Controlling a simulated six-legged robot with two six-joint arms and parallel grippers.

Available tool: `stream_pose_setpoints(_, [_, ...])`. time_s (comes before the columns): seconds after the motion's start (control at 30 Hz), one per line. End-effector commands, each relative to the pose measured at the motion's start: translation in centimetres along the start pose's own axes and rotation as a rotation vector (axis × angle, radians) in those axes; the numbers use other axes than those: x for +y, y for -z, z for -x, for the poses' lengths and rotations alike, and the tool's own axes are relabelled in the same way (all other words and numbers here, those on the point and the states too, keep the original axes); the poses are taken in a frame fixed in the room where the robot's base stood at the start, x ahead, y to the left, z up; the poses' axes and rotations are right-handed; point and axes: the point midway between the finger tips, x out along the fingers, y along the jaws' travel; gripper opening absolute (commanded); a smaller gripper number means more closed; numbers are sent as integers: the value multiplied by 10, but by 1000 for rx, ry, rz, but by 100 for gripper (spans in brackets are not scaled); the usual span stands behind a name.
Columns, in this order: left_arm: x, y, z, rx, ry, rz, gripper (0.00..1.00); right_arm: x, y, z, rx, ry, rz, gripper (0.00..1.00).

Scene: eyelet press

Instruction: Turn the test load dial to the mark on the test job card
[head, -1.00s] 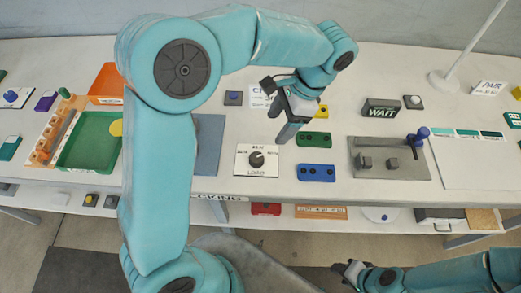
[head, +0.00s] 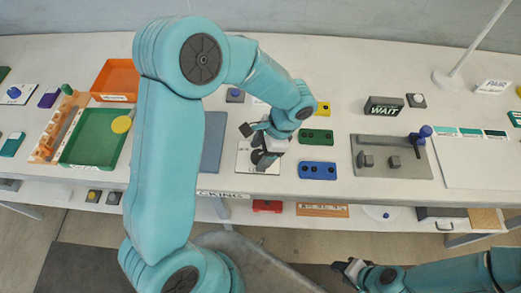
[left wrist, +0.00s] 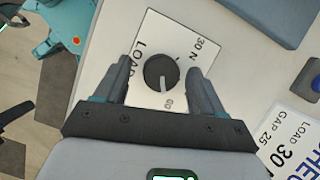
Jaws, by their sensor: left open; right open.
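The test load dial (left wrist: 161,72) is a round dark knob on a white plate marked LOAD, with a "30 N" label beside it. In the head view its plate (head: 244,158) is partly covered by my left gripper (head: 262,153). In the left wrist view my left gripper (left wrist: 160,70) is open, one finger on each side of the knob; contact is not clear. My right gripper (head: 350,270) is open and empty, low at the front.
Green (head: 316,136) and blue (head: 317,171) two-hole blocks lie right of the dial. A grey plate with a blue-knobbed lever (head: 390,157) stands further right. A blue-grey mat (head: 213,140) lies left. A WAIT block (head: 384,107) is behind.

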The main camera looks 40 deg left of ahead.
Motion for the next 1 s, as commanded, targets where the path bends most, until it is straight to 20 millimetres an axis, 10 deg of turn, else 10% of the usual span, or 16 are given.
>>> stream_pose_setpoints(0.2, [0,0,0,-1,1,0,15,0,0,0,0,0,0,43])
stream_pose_setpoints(1.0, [-3,-1,0,-3,-115,284,15,4,0,-11,0,0,0,43])
